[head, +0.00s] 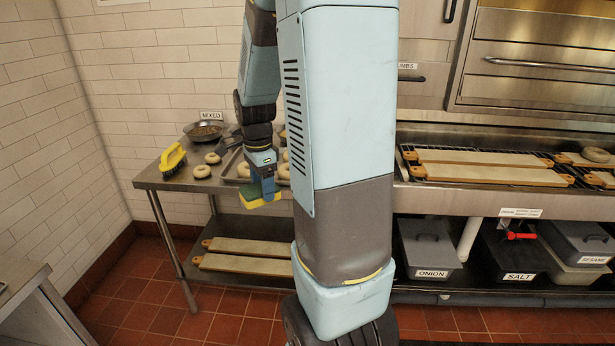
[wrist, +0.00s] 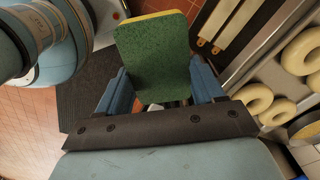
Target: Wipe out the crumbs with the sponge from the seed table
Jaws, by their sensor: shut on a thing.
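My gripper (head: 263,178) is shut on the sponge (head: 260,200), a block with a green scouring side and a yellow side. In the head view it hangs at the front edge of the steel seed table (head: 160,184). In the wrist view the sponge's green face (wrist: 152,48) sticks out between my two blue fingers. A bowl of seeds (head: 204,130) marked MIXED stands at the table's back. I cannot make out crumbs on the tabletop; my arm hides its right part.
Long boards (head: 240,263) lie on the shelf below. Lidded bins (head: 428,250) stand under the right counter. Open tiled floor lies in front.

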